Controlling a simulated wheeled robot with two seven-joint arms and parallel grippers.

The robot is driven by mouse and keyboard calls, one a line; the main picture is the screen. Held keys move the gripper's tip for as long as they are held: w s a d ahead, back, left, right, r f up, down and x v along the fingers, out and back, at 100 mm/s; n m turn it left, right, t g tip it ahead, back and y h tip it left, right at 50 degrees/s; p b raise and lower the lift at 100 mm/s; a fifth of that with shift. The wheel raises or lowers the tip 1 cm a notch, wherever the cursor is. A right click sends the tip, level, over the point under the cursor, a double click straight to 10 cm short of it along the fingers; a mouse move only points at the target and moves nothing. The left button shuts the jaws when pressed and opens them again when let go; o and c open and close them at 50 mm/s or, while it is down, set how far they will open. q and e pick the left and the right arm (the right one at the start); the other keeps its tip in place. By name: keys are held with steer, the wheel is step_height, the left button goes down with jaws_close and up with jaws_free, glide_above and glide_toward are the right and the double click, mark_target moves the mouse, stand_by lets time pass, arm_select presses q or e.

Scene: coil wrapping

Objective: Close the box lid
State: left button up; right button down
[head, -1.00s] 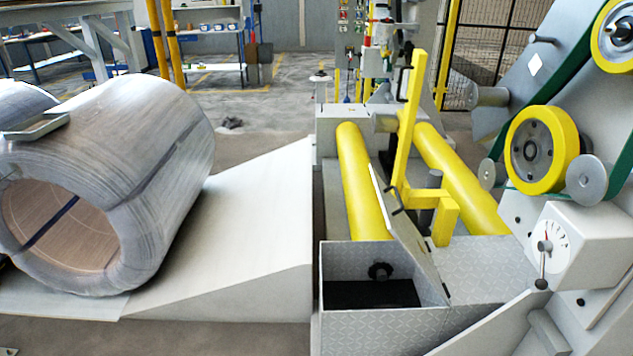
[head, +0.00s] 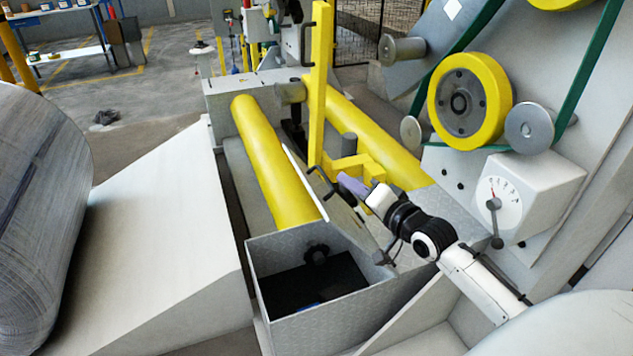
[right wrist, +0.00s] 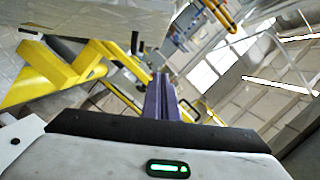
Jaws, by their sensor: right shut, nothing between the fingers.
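The metal box (head: 345,325) stands open at the bottom centre of the head view, its inside dark with a black round knob on the inner back wall. Its lid (head: 352,228) stands raised and tilted on the right edge of the box. My right gripper (head: 351,184) reaches in from the lower right, with purple fingers shut and empty. Its tips are close to the lid's upper part and the yellow bracket; I cannot tell whether they touch. The shut fingers (right wrist: 160,98) also show in the right wrist view. My left gripper is out of view.
A yellow upright post with a bracket (head: 321,90) stands just behind the lid. Yellow rollers (head: 272,160) run behind the box. A white dial box (head: 530,190) and yellow wheel (head: 470,100) are at the right. A wrapped coil (head: 40,220) and white ramp (head: 150,240) are left.

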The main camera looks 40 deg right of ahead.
glide_above(318, 194)
steer(key=s+d, duration=0.1)
steer(key=d, duration=0.2)
steer(key=f, duration=0.1)
steer(key=shift+w+a+f+b, duration=0.25)
steer(key=shift+a+f+b, duration=0.05)
steer(key=shift+a+f, duration=0.6)
steer(key=shift+w+a+f, duration=0.1)
steer(key=shift+a+f, duration=0.15)
steer(key=shift+a, duration=0.3)
steer(key=shift+a+f, duration=0.1)
